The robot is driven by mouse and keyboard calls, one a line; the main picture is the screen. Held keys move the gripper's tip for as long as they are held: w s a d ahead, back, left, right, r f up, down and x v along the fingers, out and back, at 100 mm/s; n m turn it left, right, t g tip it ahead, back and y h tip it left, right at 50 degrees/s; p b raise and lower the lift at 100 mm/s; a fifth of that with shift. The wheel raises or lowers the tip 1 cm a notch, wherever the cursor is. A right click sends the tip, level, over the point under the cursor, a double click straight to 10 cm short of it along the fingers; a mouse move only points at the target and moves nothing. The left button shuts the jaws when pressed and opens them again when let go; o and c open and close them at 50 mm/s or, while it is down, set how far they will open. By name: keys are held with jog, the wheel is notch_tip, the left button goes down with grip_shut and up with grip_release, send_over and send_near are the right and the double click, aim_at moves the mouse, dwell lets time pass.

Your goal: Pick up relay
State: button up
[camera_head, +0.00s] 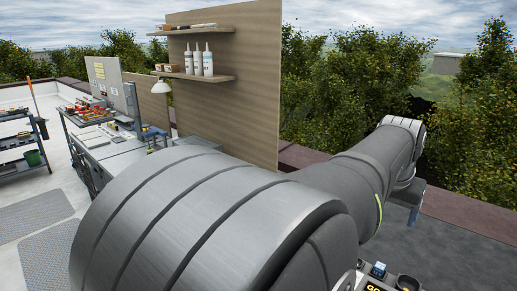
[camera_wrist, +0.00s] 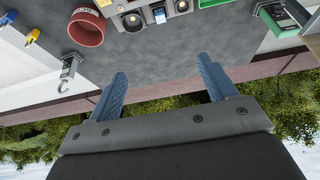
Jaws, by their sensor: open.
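No part can be named as the relay with certainty. A small block with a blue top (camera_wrist: 159,14) sits at the top of the wrist view, on a light panel (camera_wrist: 182,7) between round dark sockets. What looks like the same blue block (camera_head: 378,269) shows at the bottom of the head view, on a panel with partly cut-off yellow lettering. My gripper (camera_wrist: 162,66) has two blue fingers spread wide, with nothing between them. It is apart from the block. In the head view my arm hides much of the work surface, and only a bit of the gripper shows at the right.
A red-brown round pot (camera_wrist: 86,30) stands left of the panel in the wrist view. A grey hooked part (camera_wrist: 69,68) lies at left. A green-and-black device (camera_wrist: 279,17) is at right, and a green object (camera_wrist: 213,3) at the top edge. Bare grey surface lies between.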

jog(key=c, duration=0.4)
jog(key=shift+d, duration=0.1)
jog(key=shift+c, duration=0.2)
jog(key=g+y, duration=0.3)
send_over(380, 265)
notch_tip(380, 265, down, 11)
jog(key=f, duration=1.2)
jog(key=shift+w+d+f, duration=0.1)
jog(key=shift+w+f, duration=0.05)
jog(key=shift+w, duration=0.1)
jog(key=shift+s+f, duration=0.15)
jog(key=shift+f, duration=1.25)
jog(key=shift+s+f, duration=0.15)
jog(key=shift+f, duration=1.2)
